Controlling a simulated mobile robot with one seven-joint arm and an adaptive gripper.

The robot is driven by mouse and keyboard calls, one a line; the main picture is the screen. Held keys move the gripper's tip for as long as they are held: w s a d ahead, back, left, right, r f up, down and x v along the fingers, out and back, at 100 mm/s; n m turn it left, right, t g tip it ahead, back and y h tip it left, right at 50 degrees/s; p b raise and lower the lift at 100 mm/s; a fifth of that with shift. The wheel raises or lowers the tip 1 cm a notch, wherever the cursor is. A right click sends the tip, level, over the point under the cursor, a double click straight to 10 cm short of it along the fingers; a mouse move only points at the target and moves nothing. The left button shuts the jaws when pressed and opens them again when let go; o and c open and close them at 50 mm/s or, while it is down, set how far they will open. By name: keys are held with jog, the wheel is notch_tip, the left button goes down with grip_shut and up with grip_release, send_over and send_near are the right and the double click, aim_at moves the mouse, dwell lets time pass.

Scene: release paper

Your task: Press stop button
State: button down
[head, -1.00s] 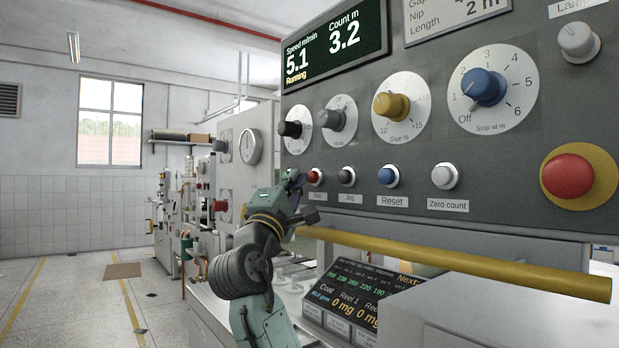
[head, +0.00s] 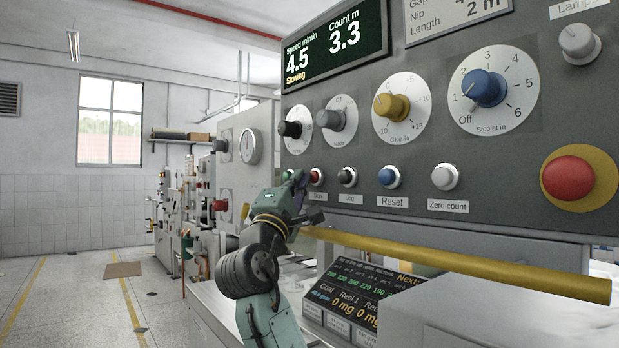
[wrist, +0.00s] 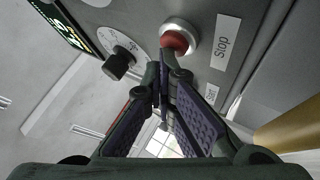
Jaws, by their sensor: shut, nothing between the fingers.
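The stop button is a red cap in a silver ring. It shows in the head view (head: 316,175) just right of my gripper, and in the wrist view (wrist: 174,40) beside its "Stop" label (wrist: 223,43). My gripper (wrist: 165,75) is shut and empty, its fingertips just below the red cap in the wrist view. In the head view my gripper (head: 298,182) is at the panel's left end. I cannot tell whether the tips touch the cap. The display (head: 335,45) reads 4.5 m/min, "Slowing", and count 3.3.
A black jog button (head: 347,177), a blue reset button (head: 388,176) and a white zero count button (head: 445,176) sit to the right. A red emergency mushroom (head: 569,181) is at far right. A yellow bar (head: 450,262) runs below the panel. Knobs sit above the buttons.

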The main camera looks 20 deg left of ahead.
jog(key=shift+h, duration=0.3)
jog(key=shift+s+a, duration=0.45)
jog(key=shift+s, duration=0.2)
jog(key=s+a, duration=0.1)
jog(key=s, duration=0.1)
jog(key=s+a, duration=0.2)
jog(key=shift+a+b, duration=0.1)
jog(key=shift+b, duration=0.25)
dwell(0.7)
